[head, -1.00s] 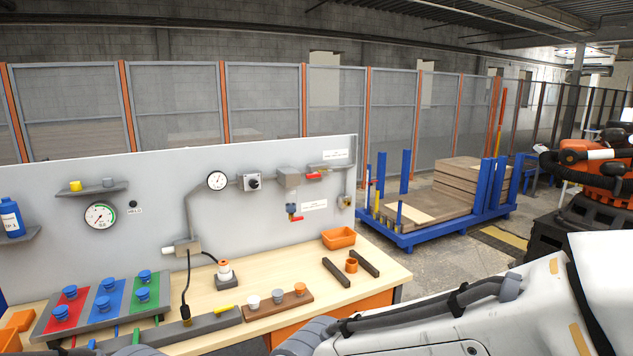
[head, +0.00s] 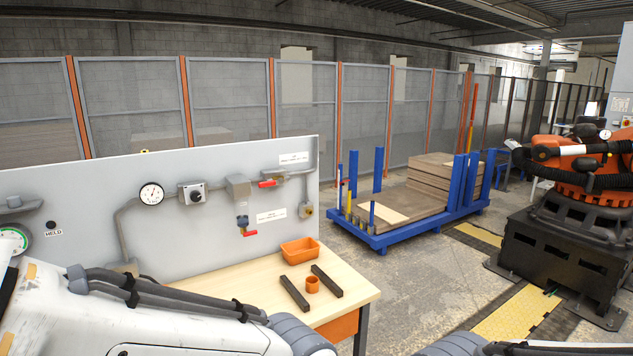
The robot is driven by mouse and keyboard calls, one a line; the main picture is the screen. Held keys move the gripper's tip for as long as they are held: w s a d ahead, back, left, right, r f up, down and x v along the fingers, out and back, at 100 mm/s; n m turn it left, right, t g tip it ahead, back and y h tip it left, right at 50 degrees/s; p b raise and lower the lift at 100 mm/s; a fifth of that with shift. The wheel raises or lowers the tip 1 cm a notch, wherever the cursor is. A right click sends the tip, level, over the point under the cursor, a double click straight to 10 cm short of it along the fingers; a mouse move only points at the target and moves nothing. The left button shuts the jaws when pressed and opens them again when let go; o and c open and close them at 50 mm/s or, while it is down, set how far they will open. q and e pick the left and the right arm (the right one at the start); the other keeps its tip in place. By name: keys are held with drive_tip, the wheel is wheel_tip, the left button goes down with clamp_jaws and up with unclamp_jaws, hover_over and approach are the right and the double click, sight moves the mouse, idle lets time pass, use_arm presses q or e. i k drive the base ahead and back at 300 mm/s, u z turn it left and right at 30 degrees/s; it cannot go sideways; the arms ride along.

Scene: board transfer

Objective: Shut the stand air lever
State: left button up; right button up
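Two red levers show on the grey panel (head: 80,190). The upper red lever (head: 268,183) lies roughly level on the pipe, below a small white label (head: 294,159). The lower red lever (head: 249,233) sits under a grey valve body, pointing right, beside another white label (head: 271,216). The label text is too small to read, so I cannot tell which is the stand air lever. My white left arm crosses the lower left and hides much of the bench. Part of my other arm shows at the bottom edge. Neither gripper is in view.
The wooden bench (head: 345,285) holds an orange tray (head: 299,251), two dark bars (head: 294,293) and an orange ring (head: 312,285). A small gauge (head: 151,194) and a switch box (head: 194,194) are on the panel. A blue rack (head: 385,240) with boards stands right, beyond open floor.

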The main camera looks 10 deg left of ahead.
sight(271, 183)
drive_tip(key=z, duration=0.2)
drive_tip(key=i, duration=0.8)
drive_tip(key=u, duration=0.85)
drive_tip(key=i, duration=0.6)
drive_tip(key=u, duration=0.65)
